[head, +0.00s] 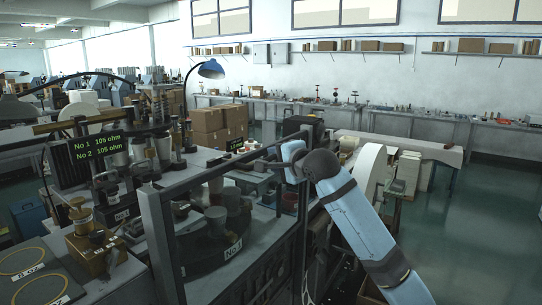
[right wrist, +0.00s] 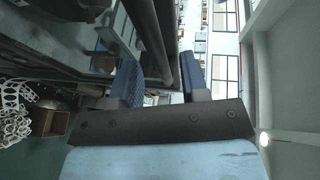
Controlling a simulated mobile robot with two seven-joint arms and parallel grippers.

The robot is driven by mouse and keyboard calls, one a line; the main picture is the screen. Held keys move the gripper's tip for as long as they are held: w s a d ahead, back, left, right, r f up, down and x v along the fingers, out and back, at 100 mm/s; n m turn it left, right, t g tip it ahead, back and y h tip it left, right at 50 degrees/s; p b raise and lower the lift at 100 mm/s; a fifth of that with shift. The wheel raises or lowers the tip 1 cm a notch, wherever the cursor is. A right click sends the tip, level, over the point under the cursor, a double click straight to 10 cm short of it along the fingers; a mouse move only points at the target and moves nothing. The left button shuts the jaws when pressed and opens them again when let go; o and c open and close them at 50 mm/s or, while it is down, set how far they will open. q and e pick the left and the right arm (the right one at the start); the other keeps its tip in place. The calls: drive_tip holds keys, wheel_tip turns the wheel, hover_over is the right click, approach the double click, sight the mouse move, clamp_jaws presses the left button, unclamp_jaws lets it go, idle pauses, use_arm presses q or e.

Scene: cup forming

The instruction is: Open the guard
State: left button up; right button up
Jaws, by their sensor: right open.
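The guard (head: 152,217) is a dark-framed clear panel standing upright in front of the machine, and a turntable with the label "No.1" shows through it. It looks closed. My right gripper (head: 285,160) is at the upper right corner of the guard frame. In the right wrist view my right gripper (right wrist: 162,86) is open, with one blue padded finger on each side of a gap. Dark bars (right wrist: 150,40) run close past the fingers; I cannot tell whether they touch. My left gripper does not show.
A display (head: 97,142) reads "No 1 105 ohm". A desk lamp (head: 211,69) and cardboard boxes (head: 208,125) stand behind the machine. A white round part (head: 370,175) is right of my right arm. Green floor (head: 475,210) is free at the right.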

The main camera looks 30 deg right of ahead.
sight(273, 159)
drive_tip(key=shift+w+f, duration=0.15)
drive_tip(key=shift+w, duration=0.6)
drive_tip(key=shift+w+f, duration=0.15)
drive_tip(key=shift+w, duration=0.6)
drive_tip(key=shift+c, duration=0.2)
clamp_jaws()
drive_tip(key=shift+f, duration=0.1)
wheel_tip(273, 159, down, 32)
drive_tip(key=b, duration=0.5)
drive_tip(key=shift+o, duration=0.2)
unclamp_jaws()
